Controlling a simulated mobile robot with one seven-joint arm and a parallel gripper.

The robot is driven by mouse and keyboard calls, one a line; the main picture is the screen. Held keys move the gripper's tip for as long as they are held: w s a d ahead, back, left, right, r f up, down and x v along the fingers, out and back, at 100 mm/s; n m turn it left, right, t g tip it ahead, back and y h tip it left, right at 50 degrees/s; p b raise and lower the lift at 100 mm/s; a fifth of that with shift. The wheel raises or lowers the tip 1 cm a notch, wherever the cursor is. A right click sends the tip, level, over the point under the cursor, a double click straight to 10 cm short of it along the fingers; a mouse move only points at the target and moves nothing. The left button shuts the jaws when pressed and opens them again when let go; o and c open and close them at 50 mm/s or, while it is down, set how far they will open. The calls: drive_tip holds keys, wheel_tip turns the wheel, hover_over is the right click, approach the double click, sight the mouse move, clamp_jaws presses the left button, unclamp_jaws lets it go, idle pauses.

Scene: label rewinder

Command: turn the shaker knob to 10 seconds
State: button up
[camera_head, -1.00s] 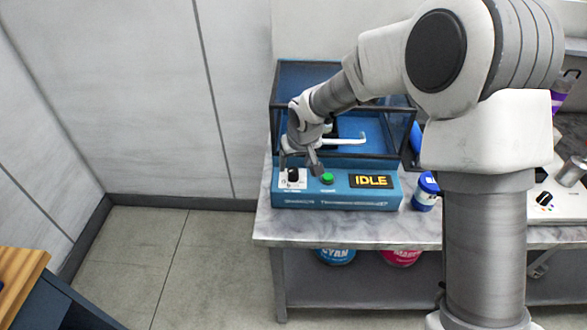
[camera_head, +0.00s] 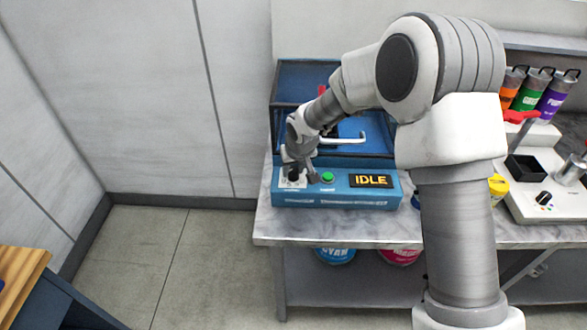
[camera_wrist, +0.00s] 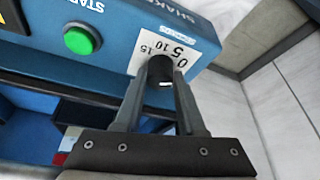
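The shaker (camera_head: 330,190) is a blue box on the bench with a display that reads IDLE. Its dark knob (camera_wrist: 160,68) stands in a white dial plate (camera_wrist: 178,45) marked 0, 5, 10 and 15. My gripper (camera_head: 292,172) is at the knob. In the wrist view my gripper (camera_wrist: 160,80) has one finger on each side of the knob, very close to it. I cannot tell whether the fingers press on it. A small light mark shows low on the knob, but its setting is unclear.
A green button (camera_head: 327,177) sits just right of the dial; it also shows in the wrist view (camera_wrist: 82,40). A dark-framed enclosure (camera_head: 300,85) stands behind the panel. Several ink bottles and a white machine (camera_head: 550,200) are at the right.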

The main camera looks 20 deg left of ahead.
clamp_jaws()
drive_tip(key=shift+d+n, duration=0.1)
drive_tip(key=shift+n, duration=0.2)
drive_tip(key=shift+r+n+g+y+p, duration=0.1)
drive_tip(key=shift+n+g+y+p, duration=0.2)
drive_tip(key=shift+n+p, duration=0.4)
drive_tip(key=shift+w+n+g+y+p, duration=0.1)
drive_tip(key=shift+n+g+y+p, duration=0.25)
drive_tip(key=shift+n, duration=0.7)
drive_tip(key=shift+n+g+y+p, duration=0.25)
drive_tip(key=shift+n+p, duration=0.1)
drive_tip(key=shift+n, duration=0.7)
